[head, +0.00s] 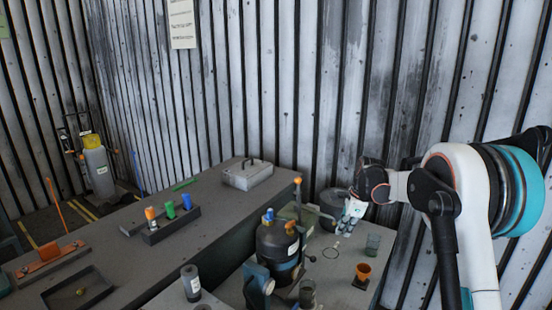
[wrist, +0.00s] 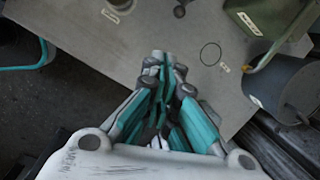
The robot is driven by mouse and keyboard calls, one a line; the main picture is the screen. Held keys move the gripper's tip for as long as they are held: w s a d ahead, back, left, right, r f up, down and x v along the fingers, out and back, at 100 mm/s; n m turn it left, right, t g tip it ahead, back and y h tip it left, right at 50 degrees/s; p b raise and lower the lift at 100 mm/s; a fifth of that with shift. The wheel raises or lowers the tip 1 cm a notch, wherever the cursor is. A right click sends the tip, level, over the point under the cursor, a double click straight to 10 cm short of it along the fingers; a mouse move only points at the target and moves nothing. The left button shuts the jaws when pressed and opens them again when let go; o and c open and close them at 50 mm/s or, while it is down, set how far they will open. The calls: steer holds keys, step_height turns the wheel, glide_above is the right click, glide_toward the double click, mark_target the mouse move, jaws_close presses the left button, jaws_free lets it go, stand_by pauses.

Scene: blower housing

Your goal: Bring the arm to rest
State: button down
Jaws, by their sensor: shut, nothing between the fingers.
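My gripper (wrist: 163,62) is shut and empty in the wrist view, its teal and grey fingers together over the edge of a grey table (wrist: 110,45). In the head view my gripper (head: 350,216) hangs at the end of my white and black arm, above the back right part of the same table. It stands apart from the things on the table top, in front of a dark round container (head: 331,200). That container also shows in the wrist view (wrist: 290,88), to the right of the fingers.
A corrugated wall (head: 300,70) closes the back.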

steer(key=s+a+r+n+t+h, duration=0.1)
steer(key=s+a+r+n+t, duration=0.25)
steer(key=s+r+n, duration=1.05)
steer(key=s+a+f+n+t+h, duration=0.1)
steer(key=s+n, duration=0.5)
steer(key=s, duration=2.2)
steer(key=shift+s+a+f+t, duration=0.3)
steer(key=shift+a+f+t, duration=0.1)
steer(key=shift+t, duration=0.15)
